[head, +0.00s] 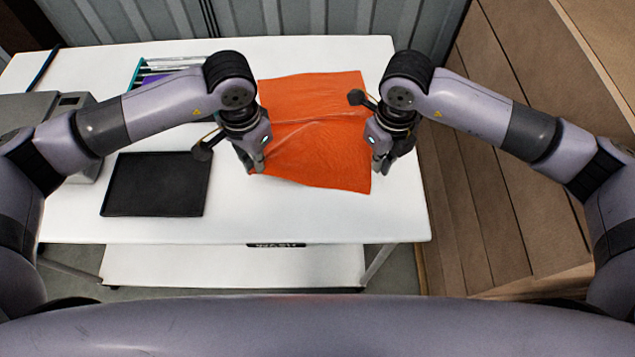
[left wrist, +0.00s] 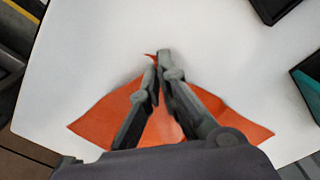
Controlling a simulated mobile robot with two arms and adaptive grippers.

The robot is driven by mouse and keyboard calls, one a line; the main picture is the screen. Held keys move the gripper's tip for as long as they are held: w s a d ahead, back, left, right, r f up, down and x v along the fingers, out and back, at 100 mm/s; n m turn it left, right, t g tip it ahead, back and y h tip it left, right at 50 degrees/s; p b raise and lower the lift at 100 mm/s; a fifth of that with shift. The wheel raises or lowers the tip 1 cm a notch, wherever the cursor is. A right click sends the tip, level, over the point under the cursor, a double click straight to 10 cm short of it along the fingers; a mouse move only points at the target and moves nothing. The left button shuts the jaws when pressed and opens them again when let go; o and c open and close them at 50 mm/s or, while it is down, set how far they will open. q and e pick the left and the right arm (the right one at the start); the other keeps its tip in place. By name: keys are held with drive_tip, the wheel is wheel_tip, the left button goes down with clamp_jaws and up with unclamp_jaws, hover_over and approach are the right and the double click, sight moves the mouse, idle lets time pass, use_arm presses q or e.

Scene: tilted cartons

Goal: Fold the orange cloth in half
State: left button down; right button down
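The orange cloth (head: 325,160) lies on the white table, with creases running across its middle. My left gripper (head: 257,169) is at its near left corner. In the left wrist view, the fingers (left wrist: 158,62) are close together with a tip of the cloth (left wrist: 92,125) between them, and the cloth draws up to a point there. My right gripper (head: 377,166) is low at the cloth's right edge, a little above the near right corner. Its fingertips are small and partly hidden, so I cannot tell whether they grip the cloth. The arms cover parts of the cloth's side edges.
A black tray (head: 157,184) lies left of the cloth on the white table (head: 300,225). A grey box-like device (head: 62,108) and a teal rack (head: 140,72) stand farther left. Large brown cartons (head: 500,190) stand right of the table. The table's near strip is clear.

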sight(362, 184)
drive_tip(key=c, duration=2.3)
unclamp_jaws()
drive_tip(key=o, duration=1.1)
drive_tip(key=shift+r, duration=0.2)
drive_tip(key=shift+c, duration=0.6)
drive_tip(key=shift+m, duration=0.6)
drive_tip(key=a+r, duration=0.1)
drive_tip(key=r, duration=0.2)
drive_tip(key=s+a+r, duration=0.1)
drive_tip(key=r, duration=0.1)
drive_tip(key=shift+a+r, duration=0.1)
drive_tip(key=shift+a, duration=0.25)
drive_tip(key=shift+c, duration=0.8)
drive_tip(key=shift+s+f, duration=0.1)
drive_tip(key=shift+f, duration=4.75)
drive_tip(key=shift+c, duration=0.2)
